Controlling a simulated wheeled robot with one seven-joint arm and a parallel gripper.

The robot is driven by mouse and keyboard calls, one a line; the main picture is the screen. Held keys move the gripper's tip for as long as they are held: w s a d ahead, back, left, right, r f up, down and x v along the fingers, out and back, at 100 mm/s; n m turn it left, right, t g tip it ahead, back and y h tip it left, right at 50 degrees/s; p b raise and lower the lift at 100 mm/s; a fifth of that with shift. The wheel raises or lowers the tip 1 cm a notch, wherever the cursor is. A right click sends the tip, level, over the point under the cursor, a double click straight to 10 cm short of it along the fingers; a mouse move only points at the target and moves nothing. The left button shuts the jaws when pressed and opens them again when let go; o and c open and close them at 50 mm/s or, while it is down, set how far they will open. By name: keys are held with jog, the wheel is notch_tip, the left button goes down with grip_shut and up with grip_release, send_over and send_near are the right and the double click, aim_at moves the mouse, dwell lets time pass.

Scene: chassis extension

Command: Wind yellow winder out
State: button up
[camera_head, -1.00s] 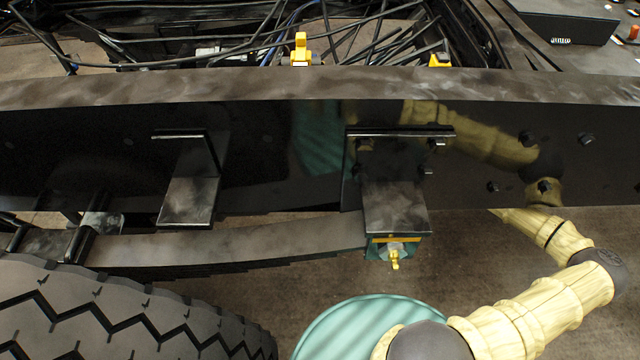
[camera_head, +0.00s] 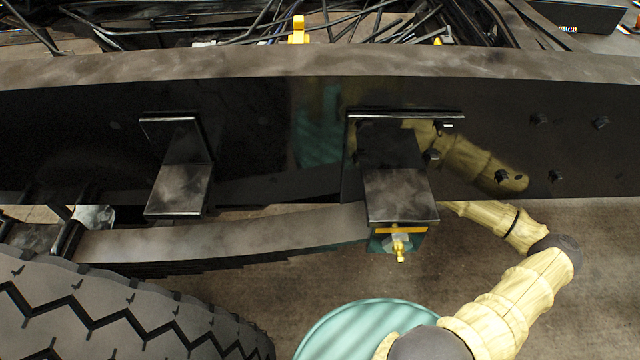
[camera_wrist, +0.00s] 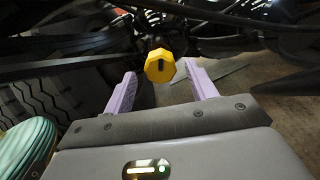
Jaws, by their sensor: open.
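A yellow eight-sided knob with a dark slot, likely the yellow winder (camera_wrist: 160,66), shows in the wrist view. It appears between and slightly beyond the tips of my gripper (camera_wrist: 160,84). My gripper's two purple fingers are open, one on each side of the knob, with gaps on both sides. In the head view a small yellow fitting (camera_head: 399,252) hangs under the right bracket on a teal part. I cannot tell whether it is the same thing as the knob. My forearm runs in under the dark beam there, and my gripper is hidden in that view.
A long dark chassis beam (camera_head: 250,130) crosses the head view, with a left bracket (camera_head: 180,190) and a right bracket (camera_head: 400,195). A leaf spring (camera_head: 220,240) and a large tyre (camera_head: 110,320) lie at lower left. Cables (camera_head: 350,25) and another yellow part (camera_head: 298,30) show behind the beam.

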jog(key=shift+a+b, duration=0.4)
jog(key=shift+a, duration=1.35)
jog(key=shift+w, duration=0.1)
jog(key=shift+c, duration=0.3)
jog(key=c, duration=0.9)
jog(key=shift+c, duration=0.2)
jog(key=shift+r+n+p, duration=0.15)
jog(key=shift+n+p, duration=0.35)
jog(key=shift+p, duration=0.2)
